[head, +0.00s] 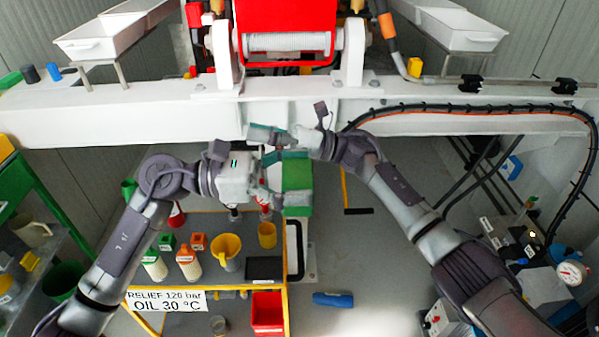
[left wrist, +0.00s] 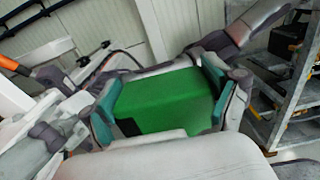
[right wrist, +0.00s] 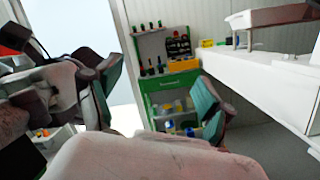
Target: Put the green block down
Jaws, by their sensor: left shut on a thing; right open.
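The green block (head: 297,172) is held up in the middle of the head view, in front of the white beam. My left gripper (head: 283,186) comes in from the left and is shut on it. The left wrist view shows the block (left wrist: 165,98) between the teal pads of my left gripper (left wrist: 158,103). My right gripper (head: 272,145) comes in from the right, just above the block in the picture. In the right wrist view my right gripper (right wrist: 153,105) is open with nothing between its pads. I cannot tell whether it touches the block.
The white beam (head: 150,112) crosses the scene behind the grippers, with a red pump part (head: 290,15) above it. A blue bottle (head: 333,299) lies on the floor.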

